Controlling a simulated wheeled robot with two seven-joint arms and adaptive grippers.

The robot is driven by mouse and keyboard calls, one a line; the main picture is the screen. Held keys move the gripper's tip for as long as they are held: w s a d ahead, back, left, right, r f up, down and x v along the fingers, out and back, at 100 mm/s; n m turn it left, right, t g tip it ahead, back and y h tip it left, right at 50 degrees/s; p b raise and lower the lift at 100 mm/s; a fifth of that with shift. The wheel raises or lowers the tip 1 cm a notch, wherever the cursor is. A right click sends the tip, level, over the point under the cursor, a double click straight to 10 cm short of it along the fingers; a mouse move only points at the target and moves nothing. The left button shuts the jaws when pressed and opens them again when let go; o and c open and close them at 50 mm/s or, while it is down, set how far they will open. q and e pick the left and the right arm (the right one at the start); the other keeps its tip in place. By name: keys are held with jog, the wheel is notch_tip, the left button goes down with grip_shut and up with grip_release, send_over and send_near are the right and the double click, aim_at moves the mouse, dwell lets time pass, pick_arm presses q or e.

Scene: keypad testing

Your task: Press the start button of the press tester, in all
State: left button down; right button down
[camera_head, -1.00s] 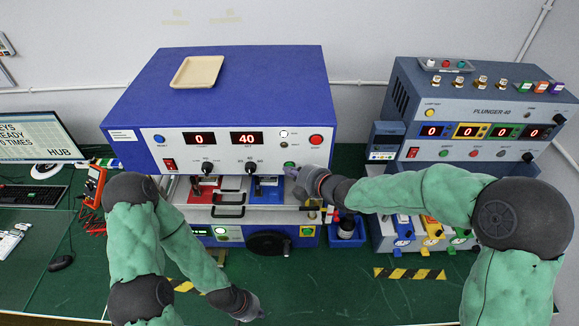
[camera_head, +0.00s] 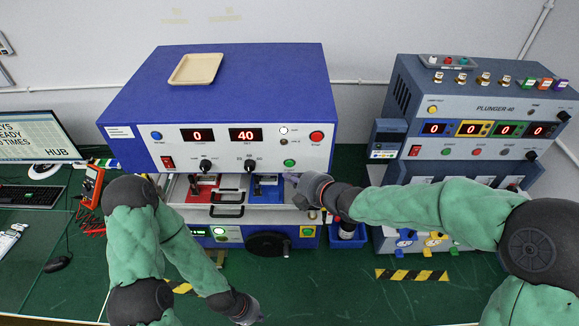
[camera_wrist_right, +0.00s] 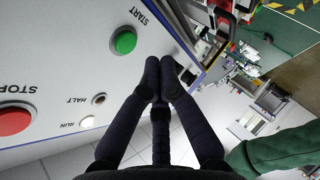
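The press tester (camera_head: 220,90) is the large blue box with a white front panel; its displays read 0 and 40. Its green start button (camera_head: 289,163) is in view at the panel's lower right; in the right wrist view the button (camera_wrist_right: 124,41) is labelled START. My right gripper (camera_head: 291,178) is just below the button in the head view. In the wrist view its fingertips (camera_wrist_right: 160,62) are together with nothing between them, apart from the button. My left gripper (camera_head: 250,316) is low over the green bench, partly cut off, its fingers unclear.
A red STOP button (camera_head: 317,137) and a white RUN lamp (camera_head: 284,130) are above the start button. A drawer with handles (camera_head: 228,211) is below the panel. A grey-blue plunger tester (camera_head: 475,105) stands at the right. The bench front centre (camera_head: 330,290) is clear.

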jog(key=s+b, duration=0.1)
jog(key=s, duration=0.2)
jog(key=shift+s, duration=0.15)
dwell(0.8)
